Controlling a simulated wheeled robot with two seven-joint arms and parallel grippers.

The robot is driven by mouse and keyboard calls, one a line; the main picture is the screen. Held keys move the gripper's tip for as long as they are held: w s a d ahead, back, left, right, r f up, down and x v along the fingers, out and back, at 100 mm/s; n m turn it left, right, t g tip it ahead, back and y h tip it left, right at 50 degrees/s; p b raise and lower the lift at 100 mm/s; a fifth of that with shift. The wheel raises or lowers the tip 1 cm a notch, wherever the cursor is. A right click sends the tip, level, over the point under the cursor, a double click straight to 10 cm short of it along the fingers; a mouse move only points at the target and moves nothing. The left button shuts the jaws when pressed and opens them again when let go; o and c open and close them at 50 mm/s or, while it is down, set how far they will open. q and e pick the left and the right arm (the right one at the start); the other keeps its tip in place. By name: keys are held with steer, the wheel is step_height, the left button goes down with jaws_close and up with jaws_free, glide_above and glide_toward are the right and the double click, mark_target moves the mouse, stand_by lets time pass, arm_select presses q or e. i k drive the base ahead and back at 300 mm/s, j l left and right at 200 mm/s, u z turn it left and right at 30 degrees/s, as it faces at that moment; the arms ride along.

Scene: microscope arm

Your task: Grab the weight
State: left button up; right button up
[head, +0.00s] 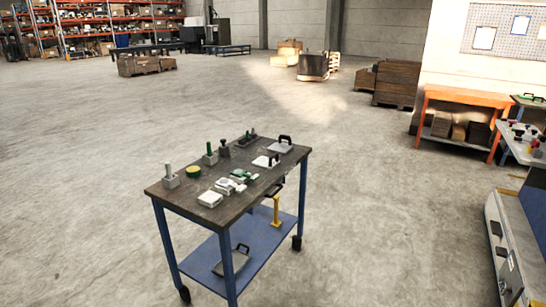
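Neither of my grippers shows in the head view. A dark, knob-topped piece (224,149) stands upright on the cart's top near its far left edge. It looks like a weight, but it is too small to be sure. A similar block with a green post (210,157) stands just left of the dark piece. A yellow-green disc (193,171) lies between these two blocks. Nothing touches the dark piece that I can make out.
The dark-topped cart (180,200) has blue legs and a blue lower shelf (255,250). An orange workbench (465,97) stands at right. Open concrete floor surrounds the cart.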

mark_target(224, 149)
steer(key=i+l+u, duration=0.15)
steer(key=i+u, duration=0.15)
steer(key=i, duration=0.2)
steer(key=i+l+u, duration=0.25)
steer(key=i, duration=0.25)
steer(key=u, duration=0.4)
steer(key=i+l+u, duration=0.1)
steer(key=u, duration=0.3)
steer(key=l+u, duration=0.2)
steer(key=u, duration=0.15)
